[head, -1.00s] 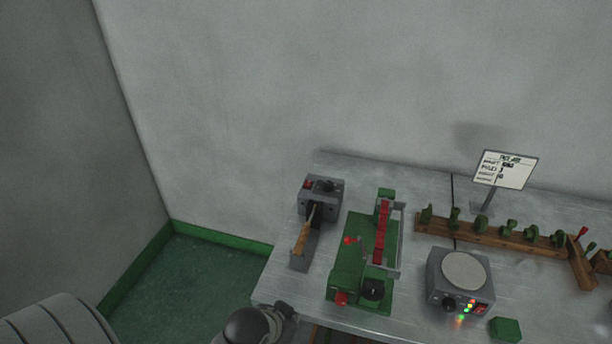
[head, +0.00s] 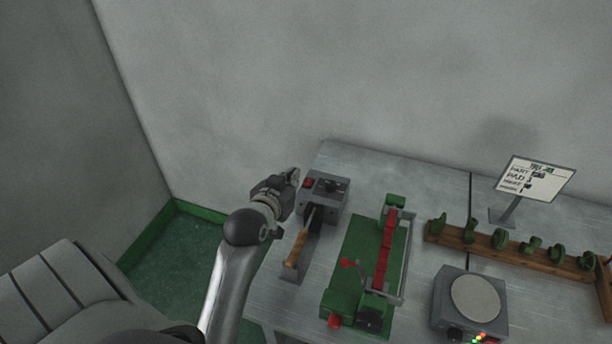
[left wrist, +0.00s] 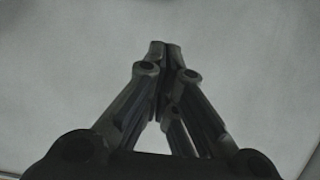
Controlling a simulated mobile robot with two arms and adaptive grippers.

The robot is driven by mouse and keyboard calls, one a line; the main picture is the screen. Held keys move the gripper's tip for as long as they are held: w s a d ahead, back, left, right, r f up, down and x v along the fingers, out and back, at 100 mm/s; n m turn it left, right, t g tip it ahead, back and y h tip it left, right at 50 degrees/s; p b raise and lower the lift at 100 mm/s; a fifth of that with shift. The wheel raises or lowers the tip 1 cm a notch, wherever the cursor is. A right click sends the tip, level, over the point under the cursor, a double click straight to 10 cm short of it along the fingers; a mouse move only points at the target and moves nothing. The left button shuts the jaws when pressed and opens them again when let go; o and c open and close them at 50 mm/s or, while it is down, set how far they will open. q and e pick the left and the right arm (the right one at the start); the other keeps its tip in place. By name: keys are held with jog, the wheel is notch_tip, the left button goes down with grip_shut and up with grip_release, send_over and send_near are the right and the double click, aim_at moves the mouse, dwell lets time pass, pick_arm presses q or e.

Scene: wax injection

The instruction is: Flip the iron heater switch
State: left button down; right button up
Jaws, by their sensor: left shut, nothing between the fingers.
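The iron heater (head: 334,189) is a grey box at the table's back left corner. A red switch (head: 308,183) sits on its top, at the left side, beside a dark knob. An iron with a wooden handle (head: 297,250) rests in the stand in front of the box. My left gripper (head: 294,174) is just left of the red switch in the head view, with a small gap visible between them. Its fingers are shut and empty, and they meet at the tips in the left wrist view (left wrist: 165,45). That view shows only plain grey wall beyond them. My right gripper is not in view.
A green clamp fixture (head: 352,265) with a red bar stands right of the heater. A hot plate (head: 474,299), a wooden rack (head: 515,250) of green pieces and a sign (head: 536,177) are further right. Bare table (head: 400,170) lies along the back.

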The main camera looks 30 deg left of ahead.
pick_arm(q)
jog(key=p, duration=0.2)
send_over(308, 182)
jog(key=s, duration=0.2)
jog(key=f, duration=0.3)
jog(key=shift+d+f, duration=0.25)
jog(key=shift+f, duration=0.05)
notch_tip(308, 182, down, 2)
jog(key=shift+s+f+p, duration=0.1)
jog(key=shift+f+p, duration=0.15)
jog(key=shift+p, duration=0.25)
jog(key=shift+s+f, duration=0.15)
jog(key=shift+f, duration=0.6)
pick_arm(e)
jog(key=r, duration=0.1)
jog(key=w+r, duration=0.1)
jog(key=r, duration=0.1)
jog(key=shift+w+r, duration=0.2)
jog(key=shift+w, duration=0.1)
pick_arm(q)
jog(key=shift+f, duration=0.1)
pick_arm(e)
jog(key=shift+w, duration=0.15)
